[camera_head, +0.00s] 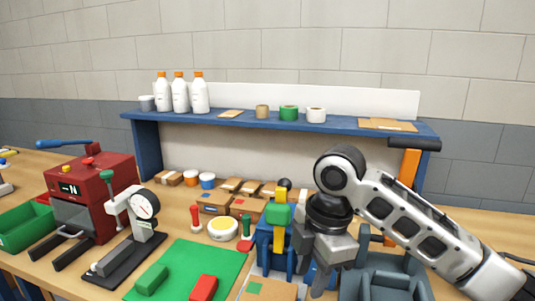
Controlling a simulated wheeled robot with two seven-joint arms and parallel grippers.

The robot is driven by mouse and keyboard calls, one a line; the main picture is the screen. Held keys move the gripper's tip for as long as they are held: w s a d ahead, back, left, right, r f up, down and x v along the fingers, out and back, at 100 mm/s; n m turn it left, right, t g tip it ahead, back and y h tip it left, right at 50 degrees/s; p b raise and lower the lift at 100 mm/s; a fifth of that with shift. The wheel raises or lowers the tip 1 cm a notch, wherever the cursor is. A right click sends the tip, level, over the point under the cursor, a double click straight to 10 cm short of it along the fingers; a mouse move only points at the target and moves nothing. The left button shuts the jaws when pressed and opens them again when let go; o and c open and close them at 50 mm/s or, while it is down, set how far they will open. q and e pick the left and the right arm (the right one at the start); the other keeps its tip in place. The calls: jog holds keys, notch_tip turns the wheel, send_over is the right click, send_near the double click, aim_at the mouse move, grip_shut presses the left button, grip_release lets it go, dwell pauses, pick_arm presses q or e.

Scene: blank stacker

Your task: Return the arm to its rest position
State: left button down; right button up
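My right arm comes in from the right edge, white and grey with a black wrist. My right gripper (318,272) hangs from it, pointing down over the front right of the bench, beside a blue device with a green block (277,213) and a yellow upright part. The grey fingers overlap the gripper body and the device, so I cannot tell whether they are open or shut. I see nothing clearly held. My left arm and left gripper are out of view.
A green mat (190,272) holds a green block (151,279) and a red block (204,288). A dial gauge stand (135,225) and a red machine (97,190) stand left. Grey bins (395,278) stand under my forearm. A blue shelf (230,120) with bottles and tape rolls spans the back.

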jog(key=s+a+f+m, duration=0.1)
jog(key=f, duration=0.2)
jog(key=s+a+f+m+y, duration=0.1)
jog(key=s+f, duration=0.1)
jog(key=f, duration=0.1)
jog(key=s+a+f+m+y, duration=0.1)
jog(key=s+f+m, duration=0.1)
jog(key=f, duration=0.1)
jog(key=shift+s, duration=0.25)
jog(key=s+d+f+m+t+h, duration=0.2)
jog(key=s+d+f+m, duration=0.3)
jog(key=s+d+m, duration=0.35)
jog(key=s+d+f+m+t+h, duration=0.1)
jog(key=s+d+f+m, duration=0.4)
jog(key=s+d+m, duration=0.3)
jog(key=w+a+f+t+y, duration=0.1)
jog(key=w+a+f+t, duration=0.1)
jog(key=f, duration=0.3)
jog(key=w+a+f+t+y, duration=0.1)
jog(key=w+a+f+t, duration=0.2)
jog(key=f+t, duration=0.1)
jog(key=shift+f+n+t, duration=0.3)
jog(key=shift+f+n, duration=0.05)
jog(key=shift+f, duration=0.35)
